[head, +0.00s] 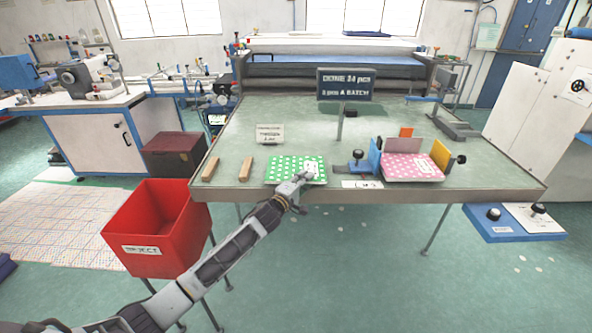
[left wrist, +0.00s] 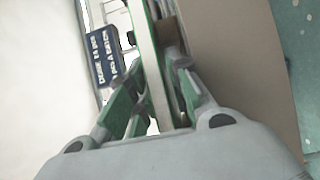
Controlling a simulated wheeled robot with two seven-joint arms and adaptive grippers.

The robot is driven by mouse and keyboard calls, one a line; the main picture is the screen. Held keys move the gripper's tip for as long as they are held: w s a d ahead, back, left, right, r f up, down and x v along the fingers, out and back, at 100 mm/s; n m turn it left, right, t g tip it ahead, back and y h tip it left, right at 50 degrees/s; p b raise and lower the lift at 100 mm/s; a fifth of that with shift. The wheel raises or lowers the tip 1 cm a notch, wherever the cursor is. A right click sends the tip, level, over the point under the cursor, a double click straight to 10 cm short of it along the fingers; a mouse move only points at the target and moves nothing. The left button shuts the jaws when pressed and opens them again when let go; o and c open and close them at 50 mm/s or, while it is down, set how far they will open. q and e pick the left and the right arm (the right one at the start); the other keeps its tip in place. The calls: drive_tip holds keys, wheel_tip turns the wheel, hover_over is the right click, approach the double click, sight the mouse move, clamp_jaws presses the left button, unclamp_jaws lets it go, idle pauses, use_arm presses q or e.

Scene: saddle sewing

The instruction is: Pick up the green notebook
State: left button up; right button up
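The green notebook (head: 283,167) has white dots and lies flat near the front edge of the worktable. My left gripper (head: 303,178) is at its front right part and hides some of it. In the left wrist view, the notebook (left wrist: 152,55) shows edge-on as a thin slab between the two fingers of my left gripper (left wrist: 156,75). The fingertips are close to its two faces. I cannot tell whether both press on it. My right gripper is in neither view.
The green worktable (head: 232,130) holds two wooden blocks (head: 228,169) on the left. A pink dotted notebook (head: 412,167) lies by blue and yellow holders on the right. A dark sign (head: 346,85) stands behind. A red bin (head: 158,225) stands left of the table.

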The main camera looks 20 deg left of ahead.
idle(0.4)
use_arm(q)
clamp_jaws()
drive_tip(key=shift+w+r, duration=0.1)
drive_tip(key=shift+r, duration=5)
